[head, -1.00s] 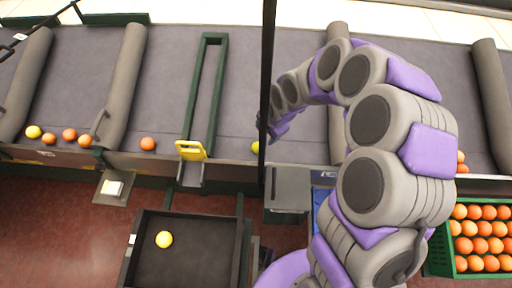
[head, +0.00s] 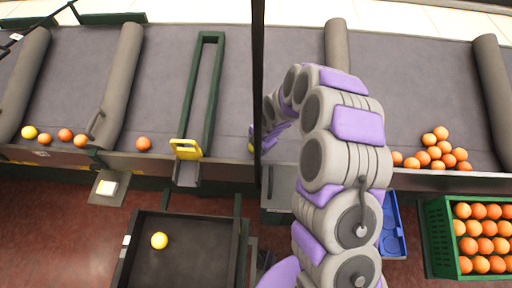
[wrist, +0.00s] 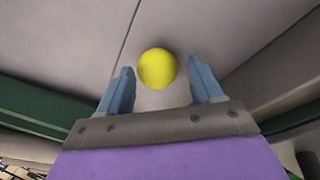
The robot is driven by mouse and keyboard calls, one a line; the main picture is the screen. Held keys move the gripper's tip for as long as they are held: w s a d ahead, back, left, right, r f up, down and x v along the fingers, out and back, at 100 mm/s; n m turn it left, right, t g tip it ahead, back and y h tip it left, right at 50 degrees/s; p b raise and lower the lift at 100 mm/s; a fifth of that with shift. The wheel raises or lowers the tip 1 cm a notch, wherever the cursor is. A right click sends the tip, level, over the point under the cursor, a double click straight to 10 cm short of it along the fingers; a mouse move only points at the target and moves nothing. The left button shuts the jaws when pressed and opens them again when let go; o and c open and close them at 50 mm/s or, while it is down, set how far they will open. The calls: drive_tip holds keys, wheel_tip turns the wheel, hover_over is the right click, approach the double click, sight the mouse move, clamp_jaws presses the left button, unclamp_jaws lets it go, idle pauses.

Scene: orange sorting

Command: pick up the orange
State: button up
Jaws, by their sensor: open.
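A yellow, round fruit (wrist: 158,68) lies on the grey belt in the wrist view. My gripper (wrist: 161,80) is open, with its two blue fingers on either side of the fruit's near edge; I cannot tell whether they touch it. In the head view only a sliver of this fruit (head: 251,147) shows near the belt's front edge, beside a dark post. Orange fruits are heaped on the right belt (head: 437,152), and a single orange (head: 143,144) lies on the left belt.
A green crate (head: 436,240) full of oranges stands at the lower right, next to a blue tray (head: 393,225). A dark vertical post (head: 257,80) stands by my gripper. Several fruits lie at the far left.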

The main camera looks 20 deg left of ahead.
drive_tip(key=shift+a+x, duration=0.2)
drive_tip(key=shift+x, duration=0.85)
drive_tip(key=shift+s+a, duration=0.1)
drive_tip(key=shift+a, duration=0.25)
drive_tip(key=shift+d+r, duration=0.1)
drive_tip(key=shift+d, duration=0.3)
drive_tip(key=c, duration=0.7)
drive_tip(key=shift+c, duration=0.6)
drive_tip(key=shift+a, duration=0.2)
drive_tip(key=shift+a, duration=0.1)
